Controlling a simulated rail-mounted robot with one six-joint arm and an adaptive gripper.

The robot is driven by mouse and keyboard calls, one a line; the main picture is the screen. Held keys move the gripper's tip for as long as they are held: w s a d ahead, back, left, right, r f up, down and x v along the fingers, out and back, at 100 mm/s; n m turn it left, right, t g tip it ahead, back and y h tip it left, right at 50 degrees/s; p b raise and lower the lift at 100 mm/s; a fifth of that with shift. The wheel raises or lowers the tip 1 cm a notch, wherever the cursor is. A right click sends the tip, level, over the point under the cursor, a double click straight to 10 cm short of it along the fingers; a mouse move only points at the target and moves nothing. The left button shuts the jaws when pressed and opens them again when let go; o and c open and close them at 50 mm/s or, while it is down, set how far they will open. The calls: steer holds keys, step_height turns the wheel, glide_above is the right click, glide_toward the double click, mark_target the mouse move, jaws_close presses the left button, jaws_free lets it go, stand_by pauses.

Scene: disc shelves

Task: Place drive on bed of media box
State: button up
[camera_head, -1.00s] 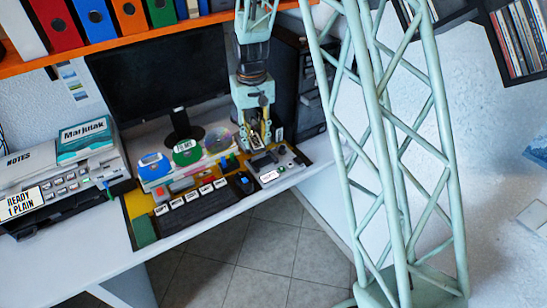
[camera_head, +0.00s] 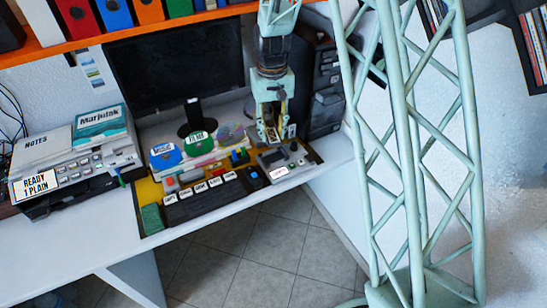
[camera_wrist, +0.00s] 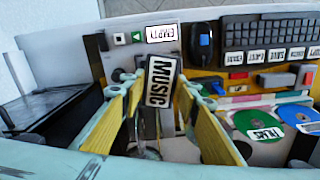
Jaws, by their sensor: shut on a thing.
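My gripper (camera_head: 270,137) hangs over the back of the desk, just behind and above the grey media box (camera_head: 297,160). The drive cannot be made out clearly in the head view. The media box (camera_wrist: 142,48) has a label reading "EMPTY" and a green triangle button. The drive hides part of the box, so I cannot tell whether they touch.
A dark keyboard (camera_head: 205,197) and a mouse (camera_head: 254,176) lie left of the box. A monitor (camera_head: 180,70) and dark tower (camera_head: 325,90) stand at the back. A printer (camera_head: 75,165) is at left; an orange shelf (camera_head: 130,38) hangs above.

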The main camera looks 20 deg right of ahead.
steer(key=shift+s+a+f+m, duration=0.2)
steer(key=shift+s+a+m, duration=0.1)
steer(key=shift+a+m, duration=0.3)
steer(key=shift+s+a+f+m, duration=0.2)
steer(key=shift+s+a+m, duration=0.1)
steer(key=shift+a+m, duration=0.25)
steer(key=s+a+m, duration=0.1)
steer(key=a+m, duration=0.1)
steer(key=s+a+f+m, duration=0.1)
steer(key=a+m, duration=0.1)
steer(key=s+a+f+m, duration=0.1)
steer(key=s+a+m, duration=0.1)
steer(key=m, duration=0.1)
steer(key=shift+a+f, duration=0.1)
steer(key=shift+a, duration=0.15)
steer(key=shift+s+a+f+m, duration=0.25)
steer(key=shift+s+a+m, duration=0.4)
steer(key=shift+m, duration=0.35)
steer(key=shift+s+a+f+m, duration=0.2)
steer(key=shift+s+a+m, duration=0.35)
steer(key=shift+a+m, duration=0.35)
steer(key=shift+s+a+f+m, duration=0.25)
steer(key=shift+s+a+m, duration=0.35)
steer(key=shift+m, duration=0.45)
steer(key=b, duration=0.2)
glide_above(273, 157)
steer(key=shift+s+a+f, duration=0.25)
steer(key=shift+a+f, duration=0.2)
steer(key=shift+f, duration=0.25)
steer(key=shift+d, duration=0.1)
